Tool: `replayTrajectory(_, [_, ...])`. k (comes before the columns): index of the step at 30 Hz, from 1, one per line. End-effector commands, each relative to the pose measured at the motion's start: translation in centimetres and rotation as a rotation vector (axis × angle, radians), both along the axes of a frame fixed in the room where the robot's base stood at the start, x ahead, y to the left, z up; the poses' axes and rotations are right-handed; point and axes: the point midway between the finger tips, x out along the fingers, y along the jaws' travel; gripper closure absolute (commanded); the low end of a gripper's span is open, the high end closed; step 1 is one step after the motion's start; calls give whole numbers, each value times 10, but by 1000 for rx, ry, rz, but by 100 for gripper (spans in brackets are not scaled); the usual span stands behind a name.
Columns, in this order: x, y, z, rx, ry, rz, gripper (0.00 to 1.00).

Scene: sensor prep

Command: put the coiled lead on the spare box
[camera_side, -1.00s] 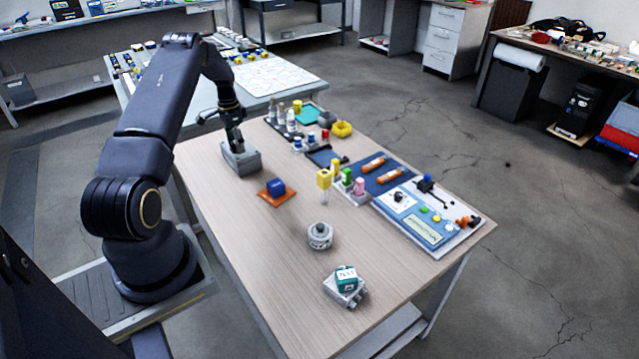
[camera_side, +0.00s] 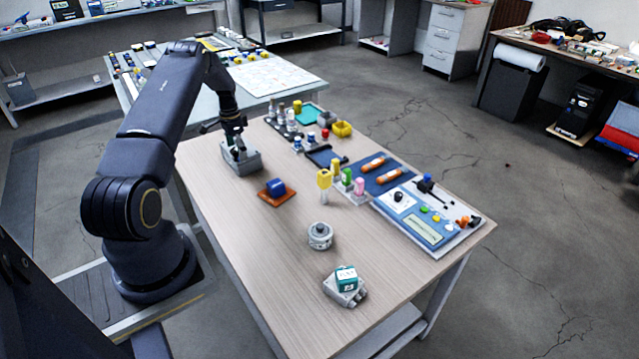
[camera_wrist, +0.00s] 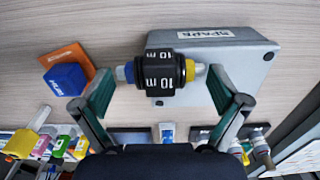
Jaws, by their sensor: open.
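The coiled lead (camera_wrist: 162,73) is a dark coil with a "10 m" marking, a grey-blue end on the left and a yellowish end on the right. In the wrist view it lies between the fingertips of my gripper (camera_wrist: 160,85), which is open with a green-padded finger at either end. The grey spare box (camera_wrist: 225,75), with a white label, is under and to the right of the lead, which overlaps its left edge in this view. Whether the lead rests on the lid is not clear. In the side view my gripper (camera_side: 236,150) is low at the spare box (camera_side: 241,164); the lead cannot be made out.
A blue block (camera_side: 276,186) on an orange plate (camera_side: 267,195) sits beside the box. Bottles, a dark tray (camera_side: 322,156) and a blue panel (camera_side: 420,212) line the far right side. A round grey part (camera_side: 320,235) and a teal-topped box (camera_side: 346,280) stand nearer; wood around them is clear.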

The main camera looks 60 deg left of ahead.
Motion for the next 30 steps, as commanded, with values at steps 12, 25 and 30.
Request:
replayTrajectory(12, [1, 1, 48, 4, -3, -1, 3])
replayTrajectory(25, [1, -1, 121, 2, -1, -1, 3])
replayTrajectory(30, [25, -34, 166, 27, -30, -2, 3])
